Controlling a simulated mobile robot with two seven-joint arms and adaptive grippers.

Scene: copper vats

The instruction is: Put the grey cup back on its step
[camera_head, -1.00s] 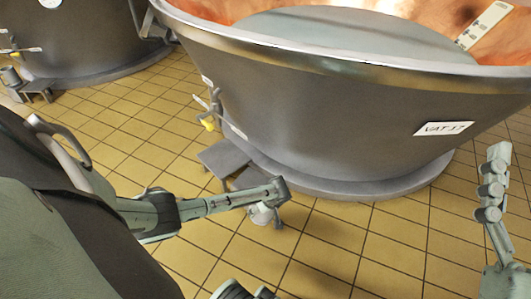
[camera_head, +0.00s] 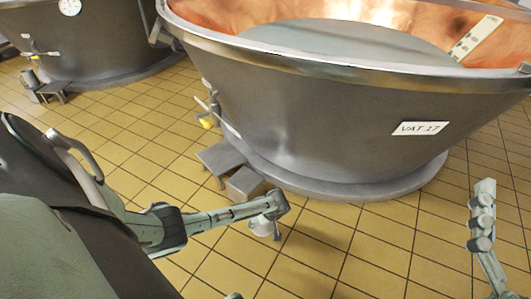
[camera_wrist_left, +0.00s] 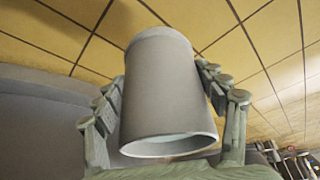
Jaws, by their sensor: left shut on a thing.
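The grey cup (camera_head: 263,228) is in my left gripper (camera_head: 268,214), below the arm's end in the head view. In the left wrist view the cup (camera_wrist_left: 160,90) fills the middle, between the two fingers of the left gripper (camera_wrist_left: 160,100), which is shut on it. The step (camera_head: 245,183) is a low grey box beside the vat, with a higher grey platform (camera_head: 221,157) just behind it. The cup appears in front of and slightly right of the step, apart from it in the picture. My right gripper (camera_head: 482,215) is at the right edge; its opening cannot be made out.
The large vat (camera_head: 320,130) labelled VAT 17, with a copper inside, stands behind the step on a round base. A yellow-ended valve (camera_head: 207,122) sticks out at its left side. Another vat (camera_head: 90,45) is at the back left. Tiled floor (camera_head: 350,235) is clear in front.

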